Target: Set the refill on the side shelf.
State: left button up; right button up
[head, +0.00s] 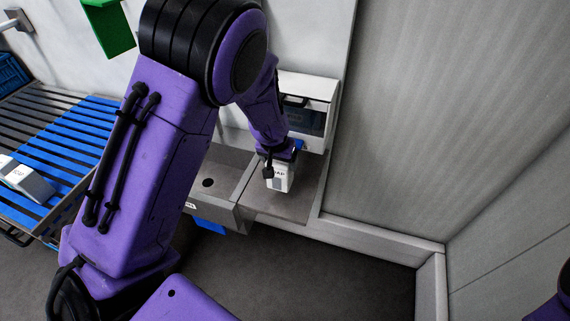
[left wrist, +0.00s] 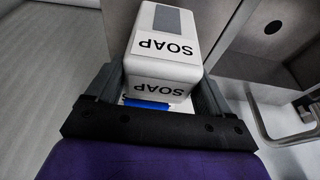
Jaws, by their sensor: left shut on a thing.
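The refill is a white box-shaped pack (head: 280,178) marked SOAP. It also fills the middle of the left wrist view (left wrist: 163,52), with a grey panel on one face. My left gripper (head: 282,160) is shut on it, with one finger on each side in the left wrist view (left wrist: 160,95). The pack is over or on the grey side shelf (head: 292,206), right of the sink; I cannot tell whether its base touches the shelf. My right gripper is out of view.
A sink basin (head: 212,186) adjoins the shelf on the left. A white dispenser with a dark window (head: 304,115) is on the wall behind. A blue slatted bench (head: 75,150) holds another white pack (head: 28,180) at left. A grey wall (head: 440,110) bounds the right.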

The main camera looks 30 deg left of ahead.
pick_arm(q)
jog(key=b+x, duration=0.2)
jog(key=x, duration=0.1)
jog(key=b+x, duration=0.1)
jog(key=b, duration=0.1)
jog(key=shift+s+f, duration=0.25)
jog(key=shift+f, duration=0.25)
jog(key=shift+w, duration=0.25)
jog(key=shift+c, duration=0.7)
jog(key=shift+r, duration=0.1)
jog(key=shift+s+r, duration=0.1)
jog(key=shift+s, duration=0.05)
jog(key=shift+s+a, duration=0.15)
jog(key=shift+s, duration=0.1)
jog(key=o, duration=1.4)
jog(key=shift+c, duration=0.2)
jog(key=shift+w+f, duration=0.25)
jog(key=shift+r, duration=0.25)
jog(key=v, duration=1.2)
